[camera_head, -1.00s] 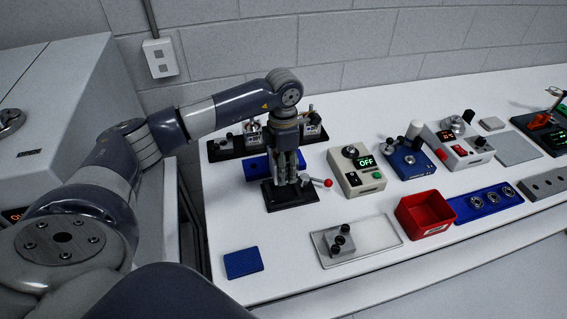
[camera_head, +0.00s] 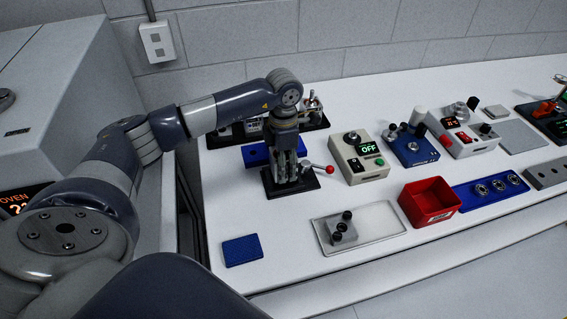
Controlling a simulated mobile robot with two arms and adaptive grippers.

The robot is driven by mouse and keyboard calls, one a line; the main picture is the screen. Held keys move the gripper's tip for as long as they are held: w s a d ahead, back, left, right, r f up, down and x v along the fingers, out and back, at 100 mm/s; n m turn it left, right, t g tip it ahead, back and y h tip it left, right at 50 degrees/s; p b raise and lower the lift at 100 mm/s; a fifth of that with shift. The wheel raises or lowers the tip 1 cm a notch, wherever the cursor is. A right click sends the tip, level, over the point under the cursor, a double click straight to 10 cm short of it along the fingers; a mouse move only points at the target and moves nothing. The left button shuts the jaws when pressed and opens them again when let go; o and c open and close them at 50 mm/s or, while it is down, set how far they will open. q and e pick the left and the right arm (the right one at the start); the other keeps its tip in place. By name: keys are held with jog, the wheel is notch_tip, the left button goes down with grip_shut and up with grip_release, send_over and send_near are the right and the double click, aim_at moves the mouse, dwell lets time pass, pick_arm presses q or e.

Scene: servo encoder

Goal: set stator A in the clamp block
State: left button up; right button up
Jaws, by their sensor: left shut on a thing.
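The clamp block (camera_head: 307,185) is the black base with a red-knobbed lever (camera_head: 329,169) on its right side, standing near the left of the bench. My left gripper (camera_head: 287,176) points straight down over it, with its fingertips close to the block. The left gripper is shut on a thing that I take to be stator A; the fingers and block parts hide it. I cannot tell whether it touches the block's seat. My right gripper is not in view.
A blue block (camera_head: 256,156) and a dark rack (camera_head: 220,138) stand behind the clamp block. A box reading OFF (camera_head: 354,163) is to its right.

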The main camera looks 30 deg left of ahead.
pick_arm(q)
jog(key=shift+r, duration=0.1)
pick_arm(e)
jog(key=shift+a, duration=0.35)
pick_arm(q)
jog(key=shift+w, duration=0.1)
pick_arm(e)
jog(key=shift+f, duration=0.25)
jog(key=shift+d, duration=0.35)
pick_arm(q)
jog(key=shift+f+b, duration=0.25)
jog(key=shift+b, duration=0.1)
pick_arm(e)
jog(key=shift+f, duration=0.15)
pick_arm(q)
jog(key=shift+f+b, duration=0.5)
jog(key=shift+f, duration=0.1)
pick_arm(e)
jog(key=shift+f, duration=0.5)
pick_arm(q)
jog(key=shift+f, duration=0.15)
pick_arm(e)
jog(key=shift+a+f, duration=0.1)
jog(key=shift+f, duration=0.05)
pick_arm(q)
jog(key=shift+f, duration=0.1)
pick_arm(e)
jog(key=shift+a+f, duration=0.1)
pick_arm(q)
jog(key=shift+r, duration=0.2)
